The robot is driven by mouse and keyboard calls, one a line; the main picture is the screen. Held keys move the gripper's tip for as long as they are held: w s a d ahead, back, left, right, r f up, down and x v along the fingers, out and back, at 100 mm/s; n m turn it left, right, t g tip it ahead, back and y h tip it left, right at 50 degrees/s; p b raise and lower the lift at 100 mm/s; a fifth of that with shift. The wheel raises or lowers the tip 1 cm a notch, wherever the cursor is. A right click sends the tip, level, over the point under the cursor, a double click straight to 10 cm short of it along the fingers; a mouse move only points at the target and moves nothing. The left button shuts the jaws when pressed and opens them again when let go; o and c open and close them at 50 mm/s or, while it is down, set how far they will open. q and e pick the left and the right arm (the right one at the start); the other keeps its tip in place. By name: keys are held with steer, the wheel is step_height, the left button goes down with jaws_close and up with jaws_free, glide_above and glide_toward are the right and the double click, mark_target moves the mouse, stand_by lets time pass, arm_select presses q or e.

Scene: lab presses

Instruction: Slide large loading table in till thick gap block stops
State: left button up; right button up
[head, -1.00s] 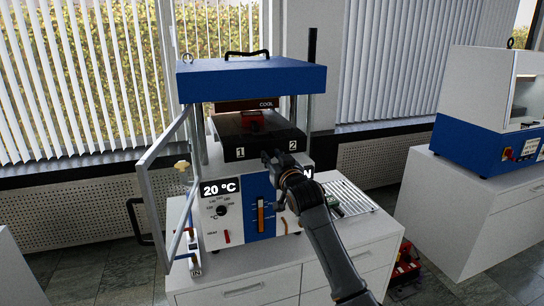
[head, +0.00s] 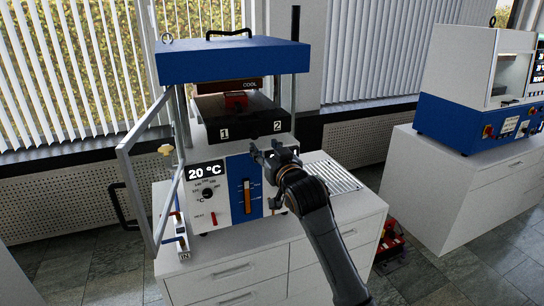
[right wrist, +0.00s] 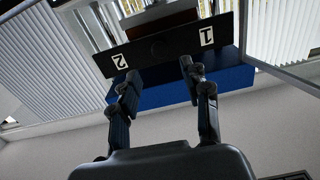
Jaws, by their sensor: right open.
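The large loading table is the black slab marked 1 and 2 (head: 252,130) in the press; its front face also shows upside down in the right wrist view (right wrist: 160,50). I cannot tell whether the block touches that plate. My right gripper (head: 267,151) is open and empty, just in front of and below the table's front face. Its spread fingers (right wrist: 161,72) also show in the wrist view, pointing at that face. My left gripper is out of view.
The press has a blue top (head: 234,60) and a framed door (head: 145,175) swung open at the left. A control panel reading 20 °C (head: 205,172) lies below the table. A ribbed surface (head: 332,175) is on the cabinet at right. A second machine (head: 475,125) stands farther right.

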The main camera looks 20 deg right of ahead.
steer(key=s, duration=0.4)
steer(key=shift+s, duration=0.2)
stand_by(0.6)
steer(key=s+f+g+b, duration=0.1)
steer(key=s+f+g, duration=0.25)
steer(key=f, duration=1.75)
steer(key=s+f+g+b, duration=0.1)
steer(key=s+f+g, duration=0.25)
steer(key=f, duration=1.85)
steer(key=s+f+n+g, duration=0.1)
steer(key=s+f+g, duration=0.1)
steer(key=s+f, duration=0.65)
steer(key=s+f+g, duration=0.2)
steer(key=s+f, duration=0.4)
steer(key=f, duration=0.5)
steer(key=s+f+g, duration=0.2)
steer(key=s+f, duration=0.3)
steer(key=s, duration=0.7)
steer(key=s+f+g+b, duration=0.1)
steer(key=s+f, duration=0.5)
steer(key=s, duration=0.7)
steer(key=s+f+n+g+b, duration=0.1)
steer(key=s+f+g, duration=0.2)
steer(key=s, duration=0.9)
step_height(320, 180, down, 3)
steer(key=shift+s+d+f+h, duration=0.2)
steer(key=shift+s+d+h, duration=0.1)
steer(key=shift+s+d, duration=0.1)
